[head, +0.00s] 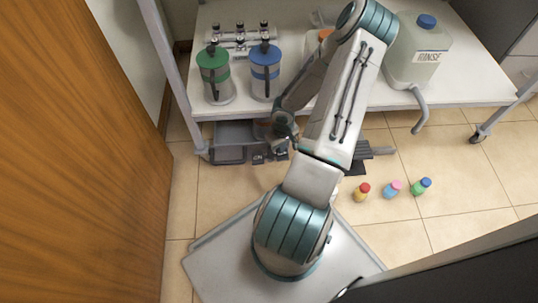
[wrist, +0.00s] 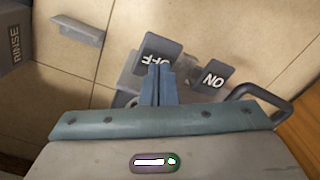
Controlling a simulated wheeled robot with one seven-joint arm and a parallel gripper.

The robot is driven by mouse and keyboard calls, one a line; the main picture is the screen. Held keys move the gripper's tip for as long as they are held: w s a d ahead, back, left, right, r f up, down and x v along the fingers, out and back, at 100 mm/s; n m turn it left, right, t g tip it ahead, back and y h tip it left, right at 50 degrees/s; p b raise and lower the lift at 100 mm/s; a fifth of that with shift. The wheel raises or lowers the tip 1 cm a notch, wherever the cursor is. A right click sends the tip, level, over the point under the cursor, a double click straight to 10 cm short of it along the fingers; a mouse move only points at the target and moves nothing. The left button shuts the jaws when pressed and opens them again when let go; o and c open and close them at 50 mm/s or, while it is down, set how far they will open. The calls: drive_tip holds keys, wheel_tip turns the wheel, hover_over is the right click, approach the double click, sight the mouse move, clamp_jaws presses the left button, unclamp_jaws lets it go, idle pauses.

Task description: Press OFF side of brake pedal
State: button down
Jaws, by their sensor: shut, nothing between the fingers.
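The brake pedal has two dark pads with white lettering. In the wrist view the OFF pad (wrist: 157,47) is at the upper middle, its letters upside down, and the ON pad (wrist: 214,78) is to its right. My gripper (wrist: 160,70) is shut and empty, pointing at the OFF pad. Its fingertips overlap the pad's lower edge in the picture; I cannot tell whether they touch it. In the head view the pedal (head: 258,158) shows small and dark by the cart's lower left edge, partly hidden by my arm.
A wooden panel (head: 75,150) is at left.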

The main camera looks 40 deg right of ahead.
drive_tip(key=shift+f+b, duration=1.1)
drive_tip(key=shift+f, duration=0.1)
drive_tip(key=shift+r, duration=0.1)
drive_tip(key=shift+r+p, duration=2.45)
drive_tip(key=shift+r, duration=1.05)
